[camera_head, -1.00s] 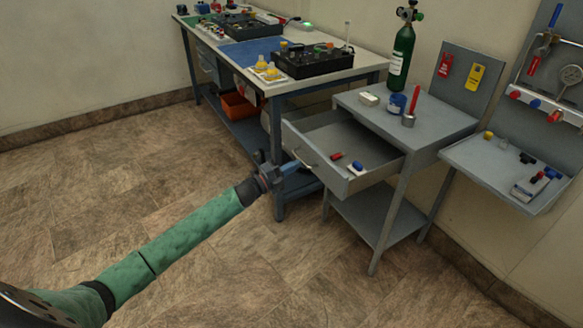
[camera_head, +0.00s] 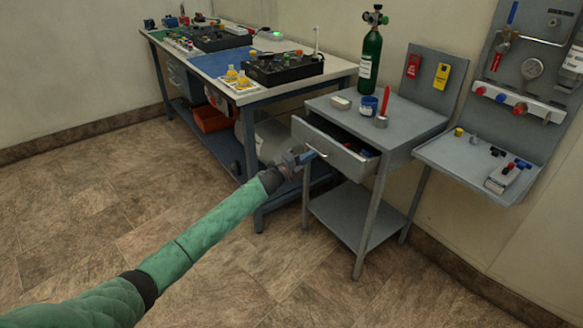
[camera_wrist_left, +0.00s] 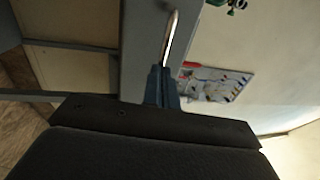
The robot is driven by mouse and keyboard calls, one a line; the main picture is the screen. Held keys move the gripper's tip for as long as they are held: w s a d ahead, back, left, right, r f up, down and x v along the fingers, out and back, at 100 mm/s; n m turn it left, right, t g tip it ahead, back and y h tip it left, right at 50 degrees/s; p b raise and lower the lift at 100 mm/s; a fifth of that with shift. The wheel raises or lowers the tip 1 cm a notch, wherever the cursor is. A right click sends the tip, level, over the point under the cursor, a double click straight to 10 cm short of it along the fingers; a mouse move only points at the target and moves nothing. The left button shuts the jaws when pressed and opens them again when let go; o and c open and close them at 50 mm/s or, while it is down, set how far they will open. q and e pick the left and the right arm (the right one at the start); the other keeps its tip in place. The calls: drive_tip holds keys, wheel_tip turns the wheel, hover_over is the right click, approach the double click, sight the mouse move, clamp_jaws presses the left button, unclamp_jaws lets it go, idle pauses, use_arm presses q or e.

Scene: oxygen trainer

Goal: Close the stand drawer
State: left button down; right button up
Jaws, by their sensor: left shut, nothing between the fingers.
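The grey stand (camera_head: 428,119) has its drawer (camera_head: 343,159) partly open, with a gap showing behind the front panel. Small dark, red and blue items show dimly inside it. My left gripper (camera_head: 308,157) is shut and empty, its fingertips at the drawer front near the metal handle (camera_head: 317,143). In the left wrist view, the fingers (camera_wrist_left: 163,80) point at the handle (camera_wrist_left: 171,38) and appear to meet its near end; I cannot tell if they press on the panel. My right gripper is not in view.
A green oxygen cylinder (camera_head: 371,55) is behind. A long workbench (camera_head: 262,94) with training panels is to the left, a wall shelf (camera_head: 470,160) to the right. The floor in front is clear.

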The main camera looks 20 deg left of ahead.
sight(324, 151)
use_arm(q)
drive_tip(key=x, duration=0.3)
drive_tip(key=f+b+x, duration=0.1)
drive_tip(key=x, duration=0.2)
drive_tip(key=f+b+x, duration=0.1)
drive_tip(key=x, duration=0.2)
drive_tip(key=shift+w+d, duration=0.35)
drive_tip(key=shift+w, duration=0.05)
drive_tip(key=shift+r, duration=0.25)
drive_tip(key=shift+w+r, duration=0.1)
drive_tip(key=shift+r, duration=0.1)
